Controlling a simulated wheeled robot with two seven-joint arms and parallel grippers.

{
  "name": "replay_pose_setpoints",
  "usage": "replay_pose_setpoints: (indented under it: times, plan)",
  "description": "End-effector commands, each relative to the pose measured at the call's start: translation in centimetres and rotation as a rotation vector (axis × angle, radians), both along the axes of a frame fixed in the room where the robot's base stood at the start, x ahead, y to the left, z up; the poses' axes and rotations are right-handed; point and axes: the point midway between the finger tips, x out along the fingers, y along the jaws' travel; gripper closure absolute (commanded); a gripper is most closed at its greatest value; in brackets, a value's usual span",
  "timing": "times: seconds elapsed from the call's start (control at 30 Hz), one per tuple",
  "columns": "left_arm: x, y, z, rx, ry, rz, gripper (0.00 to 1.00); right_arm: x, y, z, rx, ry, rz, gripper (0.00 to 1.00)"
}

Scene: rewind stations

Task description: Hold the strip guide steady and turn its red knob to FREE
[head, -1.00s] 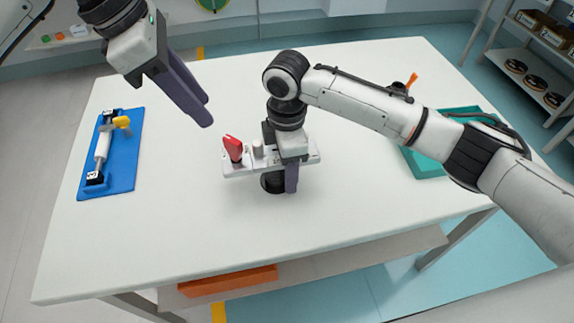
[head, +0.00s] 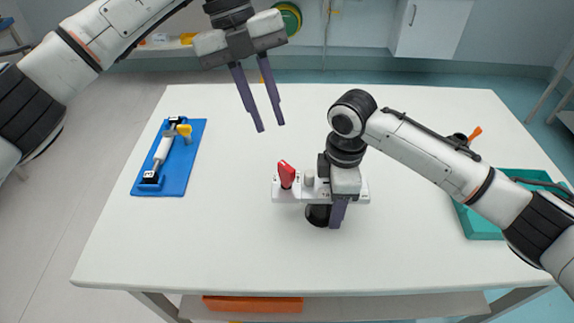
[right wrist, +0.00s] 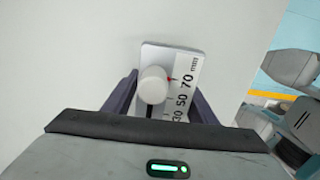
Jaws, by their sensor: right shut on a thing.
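The strip guide (head: 290,196) is a pale plate on a round black base near the middle of the table. Its red knob (head: 286,174) stands up at the plate's left end, with a small grey post beside it. My right gripper (head: 338,222) is shut on the guide's right part and hides some of it. In the right wrist view the fingers flank the plate (right wrist: 180,65), which shows a white round post and a millimetre scale. My left gripper (head: 270,127) is open and empty, in the air above and behind the red knob, pointing down. Any FREE marking is unreadable.
A blue board (head: 165,188) with a white cylinder and yellow knob lies at the table's left. A teal tray (head: 480,224) sits at the right, partly behind my right arm. An orange bin (head: 252,304) is on the shelf below. The table's front is clear.

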Motion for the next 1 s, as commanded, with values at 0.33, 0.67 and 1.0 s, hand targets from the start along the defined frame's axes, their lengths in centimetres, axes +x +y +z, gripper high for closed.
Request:
replay_pose_setpoints:
  times: [0.33, 0.67, 1.0]
  plan:
    - [0.4, -0.3, 0.3, 0.13, 0.225, 0.5, 0.8, 0.1, 0.0, 0.1, 0.001, -0.002, 0.0, 0.81]
    - [-0.6, -1.2, -3.0, 0.145, 0.249, 0.546, 0.8, 0.1, 0.0, 0.1, 0.002, -0.002, 0.0, 0.81]
    - [-2.4, -2.9, -8.9, 0.145, 0.247, 0.546, 0.8, 0.1, 0.0, 0.1, 0.002, -0.002, 0.0, 0.81]
